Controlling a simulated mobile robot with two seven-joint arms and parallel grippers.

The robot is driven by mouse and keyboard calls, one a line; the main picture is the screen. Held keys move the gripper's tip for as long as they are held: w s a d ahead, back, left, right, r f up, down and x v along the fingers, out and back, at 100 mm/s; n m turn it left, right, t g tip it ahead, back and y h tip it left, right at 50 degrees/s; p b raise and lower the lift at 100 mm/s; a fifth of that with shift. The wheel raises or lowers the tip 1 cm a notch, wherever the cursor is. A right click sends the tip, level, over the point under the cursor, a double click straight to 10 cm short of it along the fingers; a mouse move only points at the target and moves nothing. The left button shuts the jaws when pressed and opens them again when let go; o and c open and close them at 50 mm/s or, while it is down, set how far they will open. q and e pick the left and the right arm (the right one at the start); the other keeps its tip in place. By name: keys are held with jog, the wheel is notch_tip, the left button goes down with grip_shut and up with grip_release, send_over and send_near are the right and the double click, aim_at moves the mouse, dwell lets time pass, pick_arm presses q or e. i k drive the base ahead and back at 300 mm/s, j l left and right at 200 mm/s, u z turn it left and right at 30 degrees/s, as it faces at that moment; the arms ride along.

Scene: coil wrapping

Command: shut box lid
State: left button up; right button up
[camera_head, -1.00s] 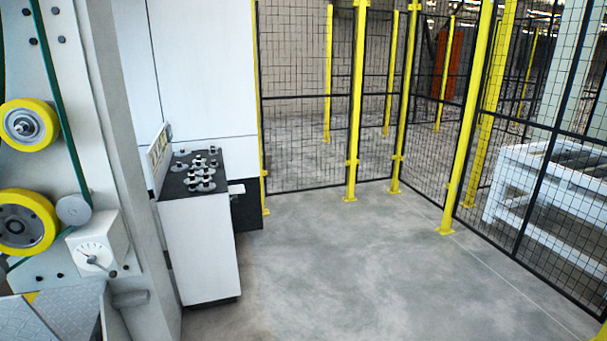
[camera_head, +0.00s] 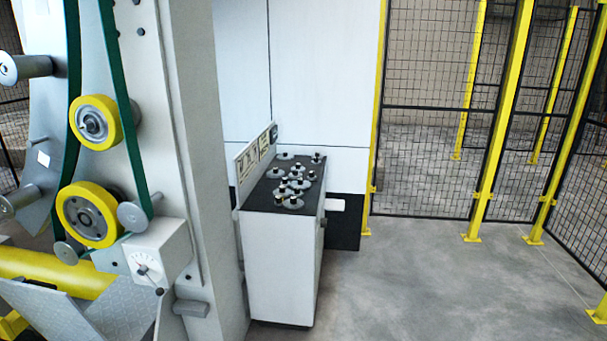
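I see no box with a lid that I can make out for certain. A white cabinet (camera_head: 281,268) stands right of the machine, with a dark top (camera_head: 286,188) that carries several small knob-like parts on round discs. A small grey box with a dial (camera_head: 158,256) is fixed to the machine's front at the lower left. Neither of my grippers shows in the head view, so their state is hidden.
The grey machine (camera_head: 196,130) with yellow rollers (camera_head: 88,216) and a green belt fills the left. A white wall panel (camera_head: 320,70) stands behind the cabinet. Yellow-posted mesh fencing (camera_head: 430,150) closes the back and right. Grey floor (camera_head: 430,290) is clear at the lower right.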

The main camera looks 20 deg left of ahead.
aim_at(52, 313)
jog(key=i+u, duration=0.6)
jog(key=u, duration=0.15)
jog(key=i+l+u, duration=0.2)
jog(key=u, duration=0.2)
jog(key=i+l+u, duration=0.15)
jog(key=u, duration=0.2)
jog(key=i+l+u, duration=0.2)
jog(key=u, duration=0.15)
jog(key=i+l+u, duration=0.25)
jog(key=u, duration=0.15)
jog(key=i+l+u, duration=0.2)
jog(key=u, duration=0.25)
jog(key=i+l+u, duration=0.1)
jog(key=l+u, duration=0.4)
jog(key=i+l+u, duration=0.1)
jog(key=l+u, duration=0.2)
jog(key=l, duration=0.15)
jog(key=i+l+u, duration=0.1)
jog(key=l+u, duration=0.25)
jog(key=l, duration=0.1)
